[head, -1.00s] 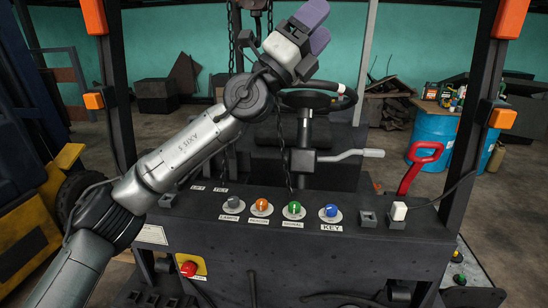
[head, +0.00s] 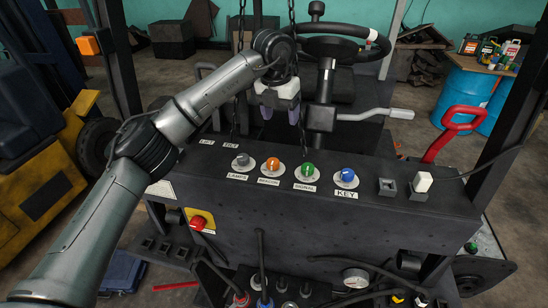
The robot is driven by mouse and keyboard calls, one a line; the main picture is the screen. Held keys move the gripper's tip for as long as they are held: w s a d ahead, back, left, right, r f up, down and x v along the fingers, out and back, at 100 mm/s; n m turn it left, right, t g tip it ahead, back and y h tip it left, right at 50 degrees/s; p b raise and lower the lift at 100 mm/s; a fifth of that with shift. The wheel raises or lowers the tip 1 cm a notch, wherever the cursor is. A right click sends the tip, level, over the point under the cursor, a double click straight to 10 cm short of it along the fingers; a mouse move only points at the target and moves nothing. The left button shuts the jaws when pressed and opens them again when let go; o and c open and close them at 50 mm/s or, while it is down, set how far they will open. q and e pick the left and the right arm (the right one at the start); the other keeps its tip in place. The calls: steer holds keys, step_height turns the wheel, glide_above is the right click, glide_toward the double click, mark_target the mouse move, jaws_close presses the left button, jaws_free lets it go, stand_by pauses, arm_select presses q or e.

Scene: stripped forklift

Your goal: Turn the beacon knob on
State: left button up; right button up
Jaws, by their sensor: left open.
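The beacon knob (head: 272,164) is orange and sits on a pale round plate on the dark dashboard (head: 400,230), with a label below it that looks like BEACON. My left gripper (head: 281,115) points down with its two purple fingers apart and nothing between them. In the picture it is just above and behind the beacon knob, not touching it. A grey knob (head: 243,160) labelled LAMPS is to the left. A green knob (head: 307,169) labelled SIGNAL and a blue KEY knob (head: 347,175) are to the right. My right gripper is not in view.
The steering wheel (head: 345,50) and a lever with a grey handle (head: 388,114) stand behind the dashboard. Chains (head: 292,20) hang near my left gripper. A white switch (head: 423,181) and red handle (head: 455,125) are at the right. A red button (head: 198,222) is on the front.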

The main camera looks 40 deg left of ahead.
mark_target(273, 161)
arm_select(q)
steer(key=shift+n+g+y, duration=0.3)
steer(key=shift+n+g, duration=0.2)
steer(key=shift+g, duration=0.3)
steer(key=f, duration=0.4)
steer(key=s+f+p, duration=0.1)
steer(key=f, duration=0.4)
steer(key=s+f+p, duration=0.1)
steer(key=f, duration=0.4)
steer(key=shift+a, duration=0.4)
steer(key=shift+c, duration=0.3)
